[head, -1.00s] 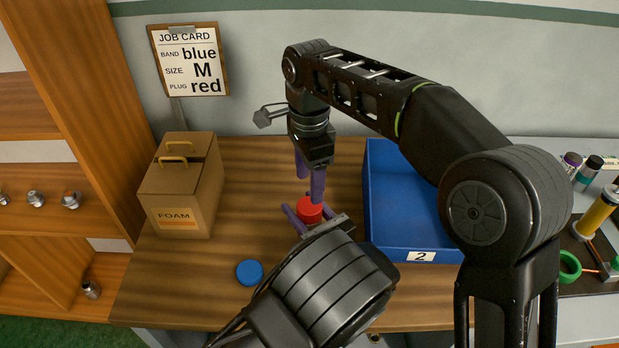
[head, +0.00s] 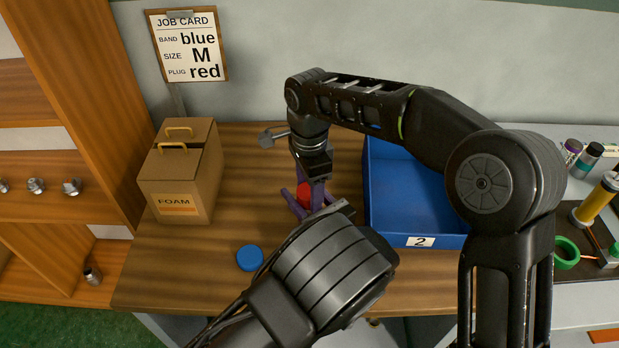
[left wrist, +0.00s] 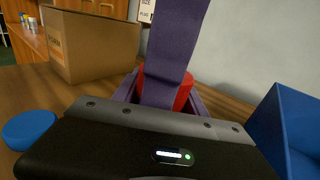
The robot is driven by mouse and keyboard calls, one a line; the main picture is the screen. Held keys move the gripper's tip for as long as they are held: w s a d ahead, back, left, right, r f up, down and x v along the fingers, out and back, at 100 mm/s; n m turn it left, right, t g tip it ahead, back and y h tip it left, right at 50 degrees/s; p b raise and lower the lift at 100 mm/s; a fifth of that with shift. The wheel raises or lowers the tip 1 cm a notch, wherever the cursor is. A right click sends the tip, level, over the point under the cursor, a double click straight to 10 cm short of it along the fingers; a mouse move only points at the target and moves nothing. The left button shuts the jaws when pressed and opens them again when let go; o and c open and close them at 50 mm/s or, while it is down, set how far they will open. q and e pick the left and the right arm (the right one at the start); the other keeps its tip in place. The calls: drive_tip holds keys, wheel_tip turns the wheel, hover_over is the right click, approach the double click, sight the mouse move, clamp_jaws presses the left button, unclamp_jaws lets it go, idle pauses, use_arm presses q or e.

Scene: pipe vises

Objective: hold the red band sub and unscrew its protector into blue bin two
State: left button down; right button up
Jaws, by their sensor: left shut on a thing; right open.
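A red round piece (head: 304,194) stands over the wooden bench between my left gripper's purple fingers (head: 300,208); it also shows in the left wrist view (left wrist: 182,90). My left gripper is shut on it or on the sub under it. The sub's body and any band are hidden. My right gripper (head: 316,190) points down from above, its purple fingers open at the red piece. One finger crosses in front of it in the left wrist view; I cannot tell if they touch. Blue bin two (head: 385,236) stands to the right, labelled 2.
A blue cap (head: 250,257) lies on the bench at the left front. A cardboard foam box (head: 180,180) stands at the back left. A job card (head: 190,45) hangs on the wall, reading band blue, size M, plug red. Bottles and a green ring (head: 566,252) are at the right.

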drive_tip(key=shift+f, duration=0.2)
drive_tip(key=c, duration=1.3)
drive_tip(key=shift+o, duration=0.2)
drive_tip(key=n, duration=0.6)
drive_tip(key=shift+n, duration=0.4)
drive_tip(key=shift+a, duration=0.1)
drive_tip(key=o, duration=1.5)
drive_tip(key=shift+o, duration=0.2)
